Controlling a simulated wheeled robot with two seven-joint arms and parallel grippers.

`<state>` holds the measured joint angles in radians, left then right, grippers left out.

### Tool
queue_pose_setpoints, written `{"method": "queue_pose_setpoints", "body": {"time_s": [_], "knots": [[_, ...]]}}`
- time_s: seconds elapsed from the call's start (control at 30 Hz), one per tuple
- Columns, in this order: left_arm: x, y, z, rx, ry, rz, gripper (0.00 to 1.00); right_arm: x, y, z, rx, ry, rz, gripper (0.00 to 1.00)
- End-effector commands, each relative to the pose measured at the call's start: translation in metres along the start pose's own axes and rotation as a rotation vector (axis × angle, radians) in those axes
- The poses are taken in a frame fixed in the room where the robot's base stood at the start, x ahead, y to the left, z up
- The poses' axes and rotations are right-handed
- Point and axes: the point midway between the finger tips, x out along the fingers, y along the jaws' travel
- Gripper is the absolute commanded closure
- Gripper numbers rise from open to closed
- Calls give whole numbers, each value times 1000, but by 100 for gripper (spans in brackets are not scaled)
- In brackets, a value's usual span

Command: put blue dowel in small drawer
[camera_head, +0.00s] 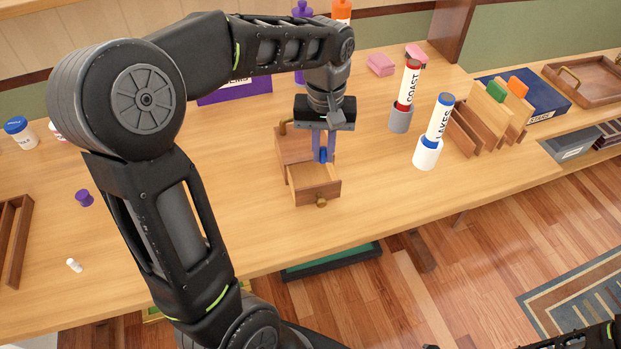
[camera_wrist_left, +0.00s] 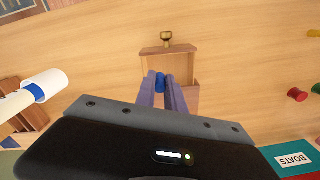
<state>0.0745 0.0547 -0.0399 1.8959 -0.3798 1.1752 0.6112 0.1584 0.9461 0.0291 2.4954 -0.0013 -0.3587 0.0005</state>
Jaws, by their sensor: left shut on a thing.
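The blue dowel (camera_head: 323,155) is held between the fingertips of my left gripper (camera_head: 324,152), which is shut on it. In the left wrist view the dowel (camera_wrist_left: 160,82) shows between the two purple-grey fingers (camera_wrist_left: 161,88). The small wooden drawer (camera_head: 314,188) is pulled open toward the front, with a round brass knob. The gripper is over the drawer's opening, and the dowel appears above or at its rear part; its exact height is unclear. The drawer's front (camera_wrist_left: 168,50) also shows in the left wrist view.
Two labelled tubes, COAST (camera_head: 408,84) and LAKES (camera_head: 439,117), stand in holders to the right. A wooden rack (camera_head: 470,135) stands beyond them. A purple spool (camera_head: 84,198) and a small white piece (camera_head: 74,265) lie left. The desk in front of the drawer is clear.

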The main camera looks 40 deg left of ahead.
Motion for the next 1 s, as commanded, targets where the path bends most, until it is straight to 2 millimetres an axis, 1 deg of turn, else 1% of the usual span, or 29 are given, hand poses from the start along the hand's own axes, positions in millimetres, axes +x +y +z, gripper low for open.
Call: {"method": "queue_pose_setpoints", "body": {"time_s": [0.03, 0.1, 0.43, 0.53, 0.7, 0.8, 0.9, 1.0], "knots": [[-3, -9, 3, -34, 0, 2, 100, 0, 0, 0, 0, 0, 0, 58], [-5, -14, 5, -61, -1, 3, 100, 0, 0, 0, 0, 0, 0, 58], [-2, -14, 6, -64, -3, 2, 100, 0, 0, 0, 0, 0, 0, 58], [8, -14, 6, -63, -5, 1, 100, 1, 0, 0, 0, 0, 0, 58], [39, -14, 6, -62, -7, 1, 100, 2, 1, 0, 0, 0, 0, 58], [53, -14, 6, -62, -5, 1, 100, 2, 1, 0, 0, 0, 0, 58], [58, -14, 5, -62, -2, 2, 100, 2, 1, 0, 0, 0, 0, 58], [58, -14, 5, -62, -1, 3, 100, 2, 1, 0, 0, 0, 0, 58]]}}
